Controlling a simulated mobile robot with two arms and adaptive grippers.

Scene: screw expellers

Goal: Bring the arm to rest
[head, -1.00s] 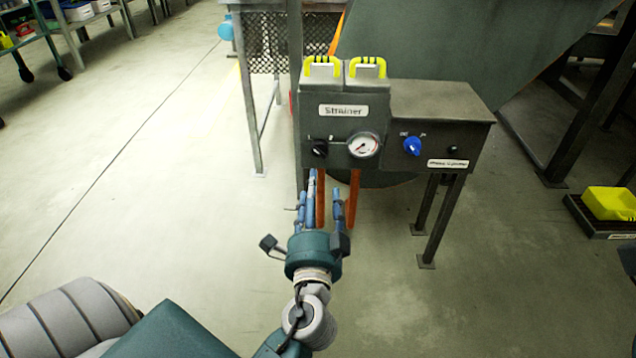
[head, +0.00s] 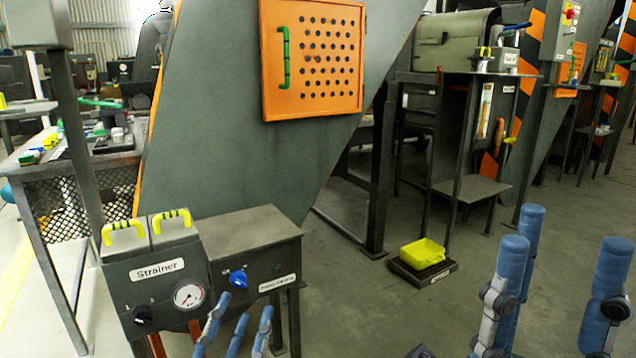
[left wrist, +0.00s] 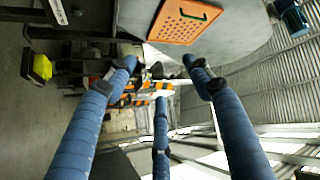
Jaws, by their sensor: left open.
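My left gripper (head: 235,335) is at the bottom edge of the head view, just in front of and right of the Strainer control box (head: 160,275). Only the ends of its blue fingers show there. In the left wrist view its three blue fingers (left wrist: 162,78) are spread apart with nothing between them. My right gripper (head: 560,290) stands at the lower right of the head view, its thick blue fingers pointing up and apart, with nothing seen between them. Most of both arms is out of view.
A metal-legged shelf (head: 470,185) stands beyond. Floor between is clear.

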